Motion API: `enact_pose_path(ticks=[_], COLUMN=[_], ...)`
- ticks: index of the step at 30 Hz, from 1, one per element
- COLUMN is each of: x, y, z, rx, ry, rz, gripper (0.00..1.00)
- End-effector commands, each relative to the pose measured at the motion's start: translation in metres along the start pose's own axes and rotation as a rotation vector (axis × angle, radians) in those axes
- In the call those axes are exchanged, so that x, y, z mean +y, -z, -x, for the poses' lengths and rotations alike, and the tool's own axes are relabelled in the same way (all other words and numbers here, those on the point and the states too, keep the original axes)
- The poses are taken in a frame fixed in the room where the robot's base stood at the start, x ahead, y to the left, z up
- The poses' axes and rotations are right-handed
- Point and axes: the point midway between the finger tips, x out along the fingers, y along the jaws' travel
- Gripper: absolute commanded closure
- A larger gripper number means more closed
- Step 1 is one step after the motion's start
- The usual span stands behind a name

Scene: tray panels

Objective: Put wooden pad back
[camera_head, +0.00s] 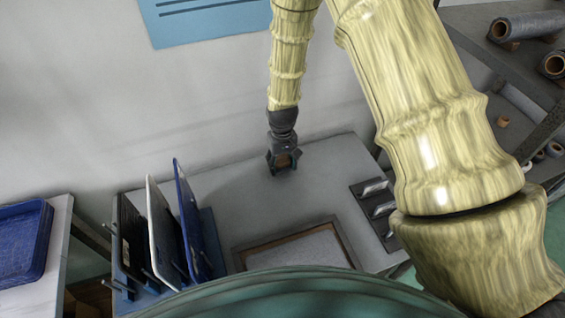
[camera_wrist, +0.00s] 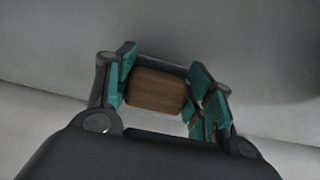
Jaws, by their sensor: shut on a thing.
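The wooden pad (camera_wrist: 155,91) is a small brown block with rounded corners. In the wrist view it sits between the green-padded fingers of my gripper (camera_wrist: 160,92), which is shut on it. In the head view my gripper (camera_head: 283,163) is near the back of the grey table, close to the wall, with a bit of the brown pad (camera_head: 284,160) showing between the fingers. I cannot tell how high the pad is above the table.
A rack with upright panels, one white (camera_head: 162,228) and one blue (camera_head: 192,225), stands at the table's left. A wood-framed tray (camera_head: 295,248) lies at the front. Metal handles on a dark base (camera_head: 377,207) are at the right. The table's back middle is clear.

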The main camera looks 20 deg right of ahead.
Motion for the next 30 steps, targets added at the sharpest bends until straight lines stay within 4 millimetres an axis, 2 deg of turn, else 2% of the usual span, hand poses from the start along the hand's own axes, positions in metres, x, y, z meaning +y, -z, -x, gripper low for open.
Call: enact_pose_path(ticks=[3,14,15,18,30], x=[0.0,-0.0001,-0.0001,-0.0001,0.0], y=[-0.0004,-0.0004,-0.0003,-0.0004,-0.0002], z=[-0.0062,-0.01,-0.0103,-0.0098,-0.0065], rx=[0.0,0.0,0.0,0.0,0.001], ry=[0.0,0.0,0.0,0.0,0.0], rz=[0.0,0.0,0.0,0.0,0.0], gripper=[0.7,0.7,0.45,0.27,0.26])
